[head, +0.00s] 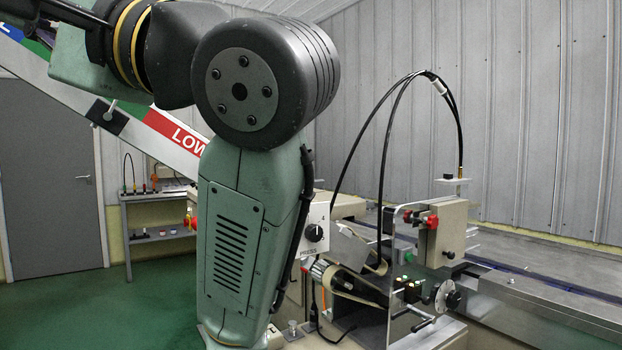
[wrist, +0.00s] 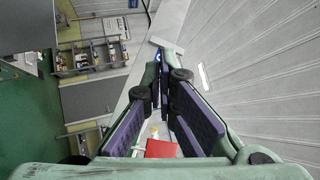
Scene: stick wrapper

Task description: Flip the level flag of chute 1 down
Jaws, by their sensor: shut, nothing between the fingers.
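A long white sloping chute (head: 55,80) crosses the upper left of the head view. On its side are a red label reading "LOW" (head: 172,131), partly hidden by my arm, and a black plate (head: 107,117) with a small pale knob. I cannot tell which part is the level flag or which chute number this is. My gripper (wrist: 165,62) shows in the wrist view, its purple-padded fingers closed towards the tips and empty. A red patch (wrist: 160,148) shows beyond and between the finger bases. A small blue spot shows by the tips. In the head view the gripper is out of frame.
A machine with a dial box (head: 317,232), clamps and a black cable loop (head: 357,140) stands right of my arm. A grey door (head: 50,180) and shelf (head: 160,200) are at the back left. Ribbed wall panels (head: 480,110) run behind. Green floor is clear at left.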

